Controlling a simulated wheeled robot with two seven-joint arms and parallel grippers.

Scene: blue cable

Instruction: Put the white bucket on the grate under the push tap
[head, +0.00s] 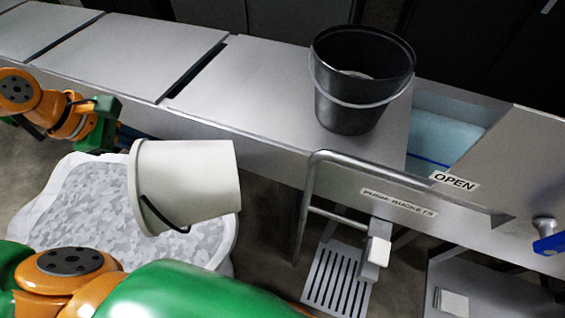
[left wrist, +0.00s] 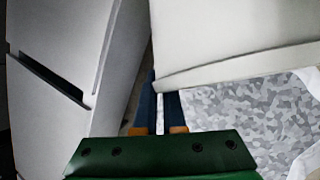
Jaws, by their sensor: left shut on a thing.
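The white bucket (head: 190,182) hangs in the air, tipped on its side with its mouth toward the left and its black handle hanging down. My left gripper (head: 128,137) is shut on the bucket's rim at the upper left. In the left wrist view the fingers (left wrist: 160,105) reach to the edge of the bucket (left wrist: 230,40), and the fingertips are partly hidden. The slatted grate (head: 337,281) stands low at the right, with nothing on it. The push tap (head: 376,250) is a pale block on the counter front above the grate. My right gripper is not in view.
A white tub of grey flakes (head: 48,212) stands below the bucket. A black bucket (head: 350,112) stands on the metal counter (head: 250,80). A bent metal rail (head: 304,205) stands left of the grate. A blue-handled valve (head: 550,240) is at far right.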

